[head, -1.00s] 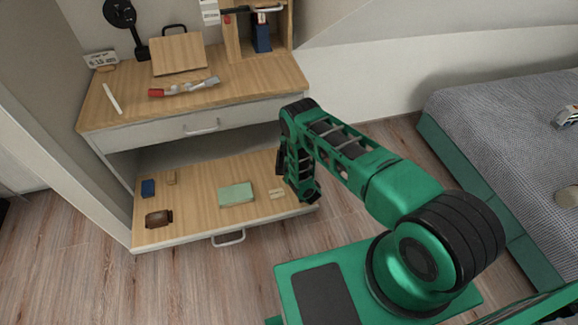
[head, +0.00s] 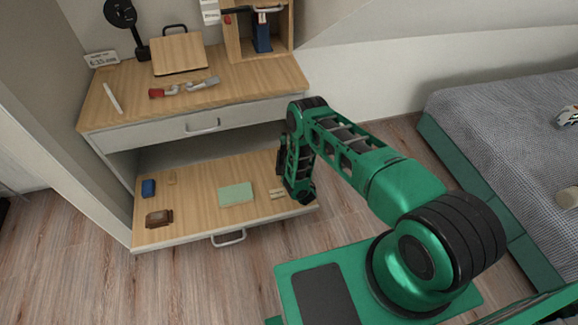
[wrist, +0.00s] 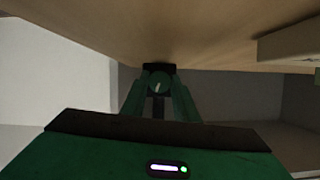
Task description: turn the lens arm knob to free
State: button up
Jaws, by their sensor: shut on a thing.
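A small round dark knob (wrist: 159,83) with a pale pointer line shows at the middle of the wrist view. The line stands near upright, its top leaning slightly right. My gripper (wrist: 159,91) is shut on the knob, one green finger on each side. A dark block sits right behind the knob, against a wooden surface. No markings beside the knob can be read. In the head view my forearm hangs down at the right end of the open lower drawer (head: 200,208); the fingertips and the knob cannot be made out there.
The desk top (head: 240,85) holds a red and grey tool (head: 185,87), a white stick (head: 113,98) and a wooden board (head: 179,53). The drawer bears a green pad (head: 236,194), a brown item (head: 159,217) and a blue block (head: 148,187). A bed (head: 500,130) stands at right.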

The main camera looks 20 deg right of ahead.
jog(key=shift+f+n+h, duration=0.1)
jog(key=shift+n+h, duration=0.7)
jog(key=shift+n, duration=0.3)
jog(key=o, duration=1.1)
jog(key=shift+c, duration=0.2)
jog(key=shift+a, duration=0.1)
jog(key=v, duration=0.9)
jog(key=shift+s+f, duration=0.1)
jog(key=shift+f, duration=0.05)
jog(key=shift+s+a+r, duration=0.1)
jog(key=shift+s+r, duration=0.3)
jog(key=shift+s, duration=0.25)
